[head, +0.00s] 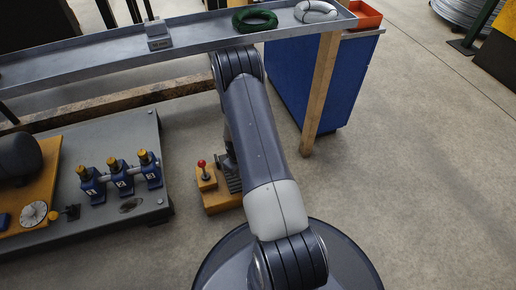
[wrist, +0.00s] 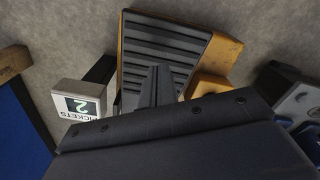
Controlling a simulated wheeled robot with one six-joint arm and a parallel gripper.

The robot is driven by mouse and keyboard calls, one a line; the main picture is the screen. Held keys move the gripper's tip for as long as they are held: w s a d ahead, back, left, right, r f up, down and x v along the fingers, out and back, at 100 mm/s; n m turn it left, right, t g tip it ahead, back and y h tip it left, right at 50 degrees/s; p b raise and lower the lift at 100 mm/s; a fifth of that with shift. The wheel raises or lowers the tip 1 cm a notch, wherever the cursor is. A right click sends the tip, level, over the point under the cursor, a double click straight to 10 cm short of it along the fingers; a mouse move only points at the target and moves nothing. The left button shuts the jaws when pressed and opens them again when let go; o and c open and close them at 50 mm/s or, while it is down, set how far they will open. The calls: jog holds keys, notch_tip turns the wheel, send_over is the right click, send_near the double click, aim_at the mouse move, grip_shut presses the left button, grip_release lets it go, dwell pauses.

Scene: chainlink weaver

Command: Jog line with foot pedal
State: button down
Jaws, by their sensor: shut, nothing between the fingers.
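The foot pedal (wrist: 165,50) fills the upper middle of the wrist view, a dark ribbed plate on a yellow base (wrist: 222,50). In the head view the ribbed pedal (head: 234,182) shows partly behind my arm, on the floor beside a red-knobbed lever (head: 203,168). My gripper (wrist: 157,72) is shut and empty, its dark fingers over the lower part of the pedal plate. Whether the fingertips touch the plate cannot be told.
A white counter box (wrist: 80,104) reads 2 above "PICKETS", left of the pedal. A grey machine bed (head: 120,215) with several blue blocks stands left. A metal tray (head: 110,50) with a green coil (head: 254,20) runs overhead. Floor at right (head: 420,190) is clear.

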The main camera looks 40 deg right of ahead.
jog(key=shift+r, duration=0.3)
dwell(0.6)
jog(key=m, duration=0.2)
jog(key=r+m+p, duration=0.1)
jog(key=shift+r+m, duration=0.1)
jog(key=shift+m, duration=0.3)
jog(key=m, duration=0.2)
jog(key=r+m+p, duration=0.1)
jog(key=m, duration=0.1)
jog(key=shift+r+m, duration=0.1)
jog(key=shift+m, duration=0.2)
jog(key=shift+f+m+b, duration=0.4)
jog(key=shift+f+m, duration=0.35)
jog(key=shift+m, duration=0.85)
jog(key=shift+f+m+b, duration=0.35)
jog(key=shift+f+m, duration=0.35)
jog(key=shift+m, duration=0.9)
jog(key=shift+f+m+b, duration=0.4)
jog(key=shift+f+m, duration=0.35)
jog(key=shift+m, duration=0.85)
jog(key=shift+f, duration=0.1)
